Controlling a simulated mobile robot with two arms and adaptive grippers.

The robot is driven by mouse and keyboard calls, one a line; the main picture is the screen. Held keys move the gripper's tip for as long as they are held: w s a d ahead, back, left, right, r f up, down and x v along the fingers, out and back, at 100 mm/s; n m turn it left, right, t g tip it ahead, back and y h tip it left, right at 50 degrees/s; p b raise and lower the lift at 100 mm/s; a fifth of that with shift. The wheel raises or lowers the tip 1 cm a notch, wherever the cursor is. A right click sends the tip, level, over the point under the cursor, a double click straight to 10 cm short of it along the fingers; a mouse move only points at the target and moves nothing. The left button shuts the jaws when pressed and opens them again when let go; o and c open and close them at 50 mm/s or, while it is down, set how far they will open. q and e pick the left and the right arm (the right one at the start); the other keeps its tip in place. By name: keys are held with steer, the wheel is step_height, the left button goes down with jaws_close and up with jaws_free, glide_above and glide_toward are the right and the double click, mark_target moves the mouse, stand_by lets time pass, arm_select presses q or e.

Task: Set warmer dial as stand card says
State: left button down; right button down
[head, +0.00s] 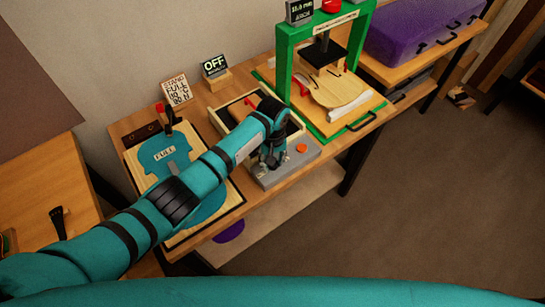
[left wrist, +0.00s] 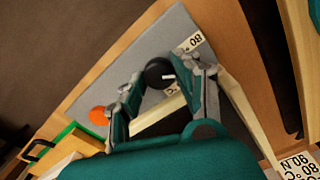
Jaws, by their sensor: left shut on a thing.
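The warmer (head: 285,165) is a grey panel on the bench with an orange button (head: 301,148). Its black dial (left wrist: 158,72) has a white pointer mark and shows in the left wrist view. A pale label reading "80" (left wrist: 190,42) is beside it; another label is partly covered. My left gripper (head: 270,160) reaches down to the panel, its fingers (left wrist: 162,92) closed around the dial. The stand card (head: 176,90) reads "STAND FULL" above smaller lines with a temperature, not clearly legible. A black display (head: 214,66) reads "OFF". My right gripper is not in view.
A green press (head: 284,65) stands right of the warmer, with a wooden board under it. A teal violin-shaped form (head: 163,150) marked "FULL" lies in a tray to the left. A purple case (head: 410,30) is at the back right.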

arm_select(q)
steer(key=m+p, duration=0.1)
steer(key=m, duration=0.2)
steer(key=shift+d+r+m, duration=0.1)
steer(key=shift+m, duration=0.3)
steer(key=m, duration=0.3)
steer(key=shift+m+p, duration=0.3)
steer(key=shift+p, duration=0.1)
steer(key=m, duration=0.3)
steer(key=shift+m, duration=0.4)
steer(key=m, duration=0.3)
steer(key=shift+d+m+p, duration=0.1)
steer(key=shift+m+p, duration=0.2)
steer(key=shift+p, duration=0.05)
steer(key=m, duration=0.3)
steer(key=shift+m, duration=0.3)
steer(key=m, duration=0.3)
steer(key=shift+m, duration=0.3)
steer(key=m, duration=0.3)
steer(key=shift+s+m, duration=0.1)
steer(key=shift+m, duration=0.2)
steer(key=shift+m+b, duration=0.45)
steer(key=shift+m, duration=1.25)
